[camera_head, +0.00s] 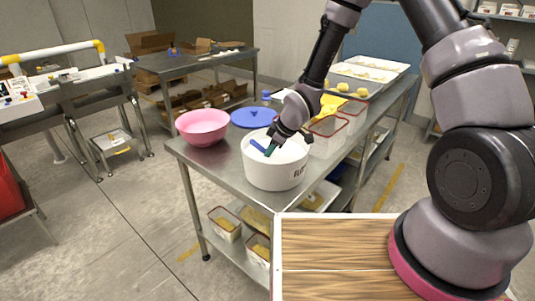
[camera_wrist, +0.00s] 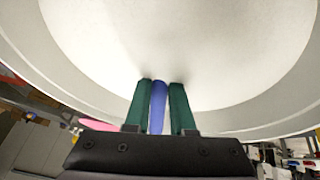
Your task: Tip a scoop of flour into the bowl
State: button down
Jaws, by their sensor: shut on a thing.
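A white tub (camera_head: 274,174) marked with partly hidden lettering stands on the steel table and holds white flour. My gripper (camera_head: 269,151) reaches down into the tub's mouth. Its green fingers are shut on a blue scoop (camera_head: 257,146). In the wrist view my gripper (camera_wrist: 161,90) has the blue scoop handle (camera_wrist: 157,106) between its fingers, with pale flour (camera_wrist: 185,45) filling the space ahead. The scoop's cup is not visible, and I cannot tell whether it holds flour. A pink bowl (camera_head: 203,128) stands upright to the left of the tub, apart from it.
A blue round lid (camera_head: 252,117) lies behind the tub. Clear bins (camera_head: 327,136) and a yellow item (camera_head: 333,103) stand close on the right. Trays (camera_head: 370,71) with dough pieces lie farther back. Bare steel table (camera_head: 222,160) shows in front of the bowl.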

jog(key=shift+r, duration=0.1)
notch_tip(320, 180, up, 12)
dwell(1.5)
dwell(0.5)
